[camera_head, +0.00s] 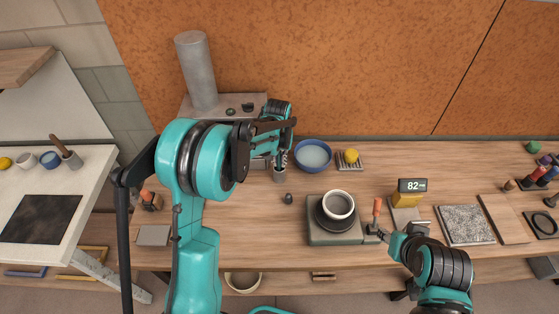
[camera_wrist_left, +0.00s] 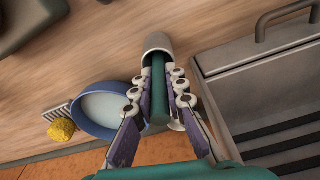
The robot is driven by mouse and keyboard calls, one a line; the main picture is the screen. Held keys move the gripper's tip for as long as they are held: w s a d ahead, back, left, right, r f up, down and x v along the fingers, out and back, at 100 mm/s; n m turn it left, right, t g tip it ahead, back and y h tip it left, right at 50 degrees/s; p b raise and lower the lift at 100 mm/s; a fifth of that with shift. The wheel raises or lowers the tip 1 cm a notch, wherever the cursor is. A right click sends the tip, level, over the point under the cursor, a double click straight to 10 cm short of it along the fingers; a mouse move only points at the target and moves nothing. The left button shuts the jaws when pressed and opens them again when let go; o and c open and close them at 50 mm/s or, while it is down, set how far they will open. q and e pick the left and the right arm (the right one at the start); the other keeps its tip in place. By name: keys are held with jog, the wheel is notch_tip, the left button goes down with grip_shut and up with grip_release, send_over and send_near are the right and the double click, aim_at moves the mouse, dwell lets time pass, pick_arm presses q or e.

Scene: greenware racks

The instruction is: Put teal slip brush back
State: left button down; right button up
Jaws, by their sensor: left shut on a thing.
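The teal brush (camera_wrist_left: 158,85) is held between the fingers of my left gripper (camera_wrist_left: 157,97), which is shut on its handle. The brush's far end reaches into the mouth of a small grey cup (camera_wrist_left: 158,42); the part inside is hidden. In the head view the left gripper (camera_head: 282,157) is right above the grey cup (camera_head: 279,175), beside the blue bowl, and the brush is mostly hidden there.
The blue bowl (camera_head: 313,155) of pale liquid stands right of the cup, then a yellow sponge (camera_head: 351,156) on a rack. A wheel with a white bowl (camera_head: 338,204) is in front. A grey metal box (camera_wrist_left: 265,85) stands close beside the cup.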

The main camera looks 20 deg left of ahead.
pick_arm(q)
jog(key=shift+f, duration=0.2)
jog(key=c, duration=1.6)
grip_release()
jog(key=shift+o, duration=0.2)
jog(key=shift+r, duration=0.15)
jog(key=shift+r, duration=0.25)
notch_tip(320, 180, up, 11)
jog(key=s+p, duration=0.2)
jog(key=p, duration=0.1)
jog(key=s+r+t, duration=0.3)
jog(key=s+r, duration=0.5)
jog(key=s, duration=0.4)
jog(key=s+f+m+t, duration=0.1)
jog(key=s+f+t, duration=0.1)
jog(key=s, duration=1)
jog(key=shift+a+f+t, duration=0.15)
jog(key=shift+f+t, duration=0.25)
jog(key=shift+f, duration=0.05)
